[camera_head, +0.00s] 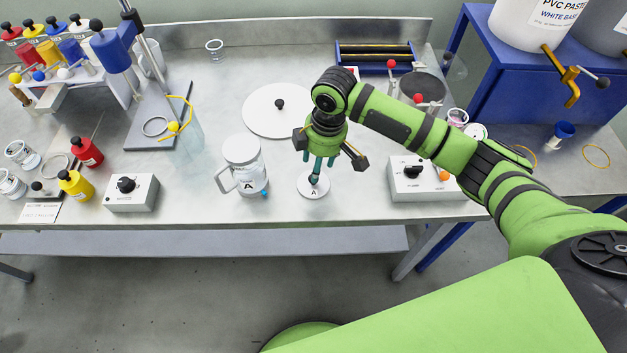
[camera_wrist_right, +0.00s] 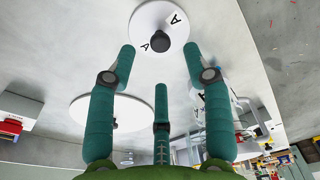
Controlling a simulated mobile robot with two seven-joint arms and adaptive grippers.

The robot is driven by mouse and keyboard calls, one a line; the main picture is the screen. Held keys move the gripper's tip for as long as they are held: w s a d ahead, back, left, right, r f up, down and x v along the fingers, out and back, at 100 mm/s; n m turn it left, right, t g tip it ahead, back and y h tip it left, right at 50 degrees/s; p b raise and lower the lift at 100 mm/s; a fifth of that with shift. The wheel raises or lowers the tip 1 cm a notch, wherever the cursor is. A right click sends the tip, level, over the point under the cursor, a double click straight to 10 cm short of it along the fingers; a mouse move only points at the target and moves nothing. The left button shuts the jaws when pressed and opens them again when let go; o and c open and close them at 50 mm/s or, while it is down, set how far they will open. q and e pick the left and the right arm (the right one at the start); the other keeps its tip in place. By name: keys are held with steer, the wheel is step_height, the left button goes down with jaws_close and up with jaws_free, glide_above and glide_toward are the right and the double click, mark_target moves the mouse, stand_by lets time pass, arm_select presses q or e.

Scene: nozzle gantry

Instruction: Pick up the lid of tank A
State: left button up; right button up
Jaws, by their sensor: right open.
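The lid of tank A (camera_head: 313,191) is a small white disc with a black knob and a letter A, lying flat near the table's front edge. It also shows at the top of the right wrist view (camera_wrist_right: 148,20). Tank A (camera_head: 243,170), a white jug with a handle and an A label, stands left of the lid. My right gripper (camera_head: 318,168) points down over the lid, open and empty. In the right wrist view its fingers (camera_wrist_right: 160,52) are spread, with the knob just beyond the tips and apart from them. My left gripper is out of view.
A larger white disc with a black knob (camera_head: 265,118) lies behind the lid. A control box (camera_head: 425,185) stands to the right, another (camera_head: 130,199) to the left. Red (camera_head: 87,153) and yellow (camera_head: 75,188) bottles stand at the far left.

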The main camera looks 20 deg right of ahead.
steer(key=f, duration=0.1)
steer(key=f+p, duration=0.1)
steer(key=f, duration=0.2)
steer(key=shift+w+a+f+p, duration=0.2)
steer(key=shift+a+f+p, duration=0.1)
steer(key=shift+a, duration=0.05)
steer(key=shift+f, duration=0.35)
jaws_close()
